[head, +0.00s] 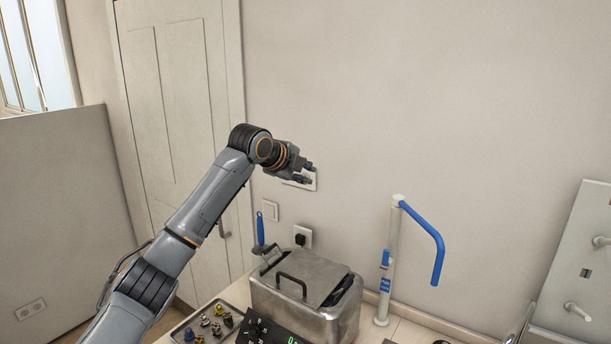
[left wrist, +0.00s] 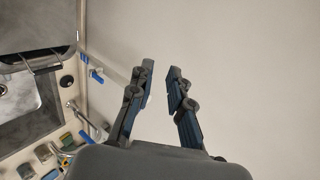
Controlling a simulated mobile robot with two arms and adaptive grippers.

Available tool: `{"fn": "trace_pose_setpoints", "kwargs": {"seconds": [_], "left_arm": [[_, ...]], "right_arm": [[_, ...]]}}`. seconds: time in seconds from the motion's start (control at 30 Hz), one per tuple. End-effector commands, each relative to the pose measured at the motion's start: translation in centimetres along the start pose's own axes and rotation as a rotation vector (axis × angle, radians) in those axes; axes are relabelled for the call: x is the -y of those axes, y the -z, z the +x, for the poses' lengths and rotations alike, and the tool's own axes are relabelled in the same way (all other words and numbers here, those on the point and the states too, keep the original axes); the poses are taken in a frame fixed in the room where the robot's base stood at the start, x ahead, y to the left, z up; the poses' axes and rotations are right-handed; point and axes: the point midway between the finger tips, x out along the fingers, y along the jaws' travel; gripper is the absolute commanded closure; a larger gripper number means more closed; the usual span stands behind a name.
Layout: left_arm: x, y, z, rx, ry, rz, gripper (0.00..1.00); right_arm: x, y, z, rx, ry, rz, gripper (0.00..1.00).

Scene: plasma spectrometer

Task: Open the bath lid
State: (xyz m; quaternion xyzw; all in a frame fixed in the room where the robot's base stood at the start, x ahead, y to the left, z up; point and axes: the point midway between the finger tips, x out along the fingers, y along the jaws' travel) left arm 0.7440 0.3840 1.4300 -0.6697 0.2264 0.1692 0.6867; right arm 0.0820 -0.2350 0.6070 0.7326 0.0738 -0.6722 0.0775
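The bath (head: 335,320) is a metal box on the counter in the lower middle of the head view. Its grey lid (head: 313,270) lies over the top, with a black bar handle (head: 292,283) near the front left. A dark gap shows along the lid's right side. My left gripper (head: 307,172) is well above the bath, near the wall, pointing right. In the left wrist view its fingers (left wrist: 161,70) are apart with nothing between them. My right gripper is out of view.
A white post with a blue swivel tap (head: 424,240) stands right of the bath. A tray of small coloured parts (head: 212,322) and a black panel with a green display (head: 268,334) are in front. A blue-handled tool (head: 261,230) rises behind. The wall is close behind my gripper.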

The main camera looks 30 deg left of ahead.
Motion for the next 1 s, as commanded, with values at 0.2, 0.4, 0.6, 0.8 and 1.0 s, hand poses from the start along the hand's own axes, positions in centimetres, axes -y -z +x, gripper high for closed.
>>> {"fn": "trace_pose_setpoints", "kwargs": {"seconds": [0.2, 0.4, 0.6, 0.8, 1.0], "left_arm": [[0.0, 0.0, 0.0, 0.0, 0.0, 0.0, 0.82], [0.0, -0.1, -0.9, 0.001, 0.001, 0.001, 0.82], [0.1, -0.2, -4.7, 0.003, 0.002, 0.002, 0.82], [0.0, -0.1, -8.8, 0.001, 0.001, 0.002, 0.82], [0.0, -0.1, -11.2, 0.0, -0.001, 0.0, 0.82]], "right_arm": [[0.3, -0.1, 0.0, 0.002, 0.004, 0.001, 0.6], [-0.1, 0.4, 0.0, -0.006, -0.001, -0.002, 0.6], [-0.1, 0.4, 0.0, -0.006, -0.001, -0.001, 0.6], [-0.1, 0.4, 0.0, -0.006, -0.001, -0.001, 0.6], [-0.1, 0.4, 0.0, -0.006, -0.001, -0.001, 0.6]]}}
